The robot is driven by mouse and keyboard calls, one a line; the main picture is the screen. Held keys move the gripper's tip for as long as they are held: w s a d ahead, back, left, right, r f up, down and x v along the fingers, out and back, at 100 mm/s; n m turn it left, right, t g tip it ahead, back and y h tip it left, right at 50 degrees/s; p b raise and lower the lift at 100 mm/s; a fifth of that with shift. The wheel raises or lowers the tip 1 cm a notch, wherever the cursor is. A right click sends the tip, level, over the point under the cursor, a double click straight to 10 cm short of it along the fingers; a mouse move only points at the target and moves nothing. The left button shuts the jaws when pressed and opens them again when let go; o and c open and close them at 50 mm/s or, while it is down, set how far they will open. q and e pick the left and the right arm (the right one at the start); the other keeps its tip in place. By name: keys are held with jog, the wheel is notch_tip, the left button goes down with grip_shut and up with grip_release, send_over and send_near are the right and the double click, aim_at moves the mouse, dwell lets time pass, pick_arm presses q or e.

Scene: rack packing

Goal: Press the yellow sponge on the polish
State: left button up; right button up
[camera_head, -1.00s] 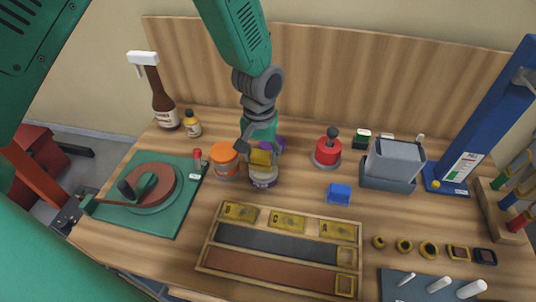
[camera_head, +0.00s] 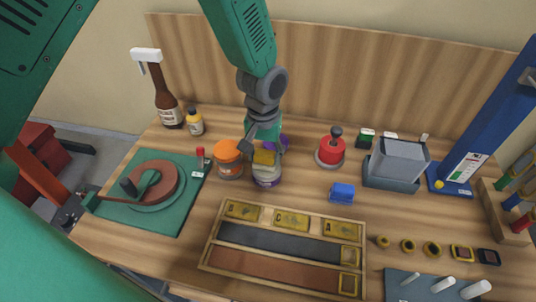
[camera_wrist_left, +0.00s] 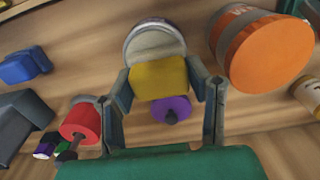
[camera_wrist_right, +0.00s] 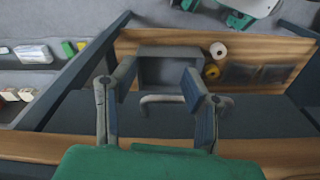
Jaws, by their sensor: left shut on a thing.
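My left gripper (camera_head: 264,150) is shut on the yellow sponge (camera_head: 264,157). The left wrist view shows the sponge (camera_wrist_left: 159,79) between the two fingers. The polish (camera_head: 267,178) is an open round tin with pale contents and a purple label. The sponge is over the far part of the tin in the head view and overlaps the tin (camera_wrist_left: 152,42) in the left wrist view. I cannot tell whether it touches the polish. My right gripper (camera_wrist_right: 158,94) is open and empty in the right wrist view, in front of a grey drawer-like box.
An orange jar (camera_head: 228,158) stands close left of the tin, and a purple knobbed object (camera_wrist_left: 171,109) is close behind it. A red knobbed object (camera_head: 331,151) and a blue block (camera_head: 342,192) are to the right. A wooden tray (camera_head: 205,245) lies in front.

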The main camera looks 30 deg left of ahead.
aim_at(268, 154)
pick_arm(q)
jog(key=shift+s+f, duration=0.15)
jog(key=shift+f, duration=0.05)
jog(key=shift+d, duration=0.15)
jog(key=shift+d+r, duration=0.2)
jog(key=shift+r, duration=0.05)
jog(key=shift+d+r+p, duration=0.15)
jog(key=shift+r+p, duration=0.55)
jog(key=shift+p, duration=0.15)
jog(key=shift+r+p, duration=0.6)
jog(key=shift+r, duration=0.1)
jog(key=shift+a+r+p, duration=0.15)
jog(key=shift+r+p, duration=0.35)
jog(key=shift+a+r+p, duration=0.15)
jog(key=shift+r+p, duration=0.3)
jog(key=shift+r, duration=0.9)
jog(key=shift+d+r, duration=0.1)
jog(key=shift+d, duration=0.1)
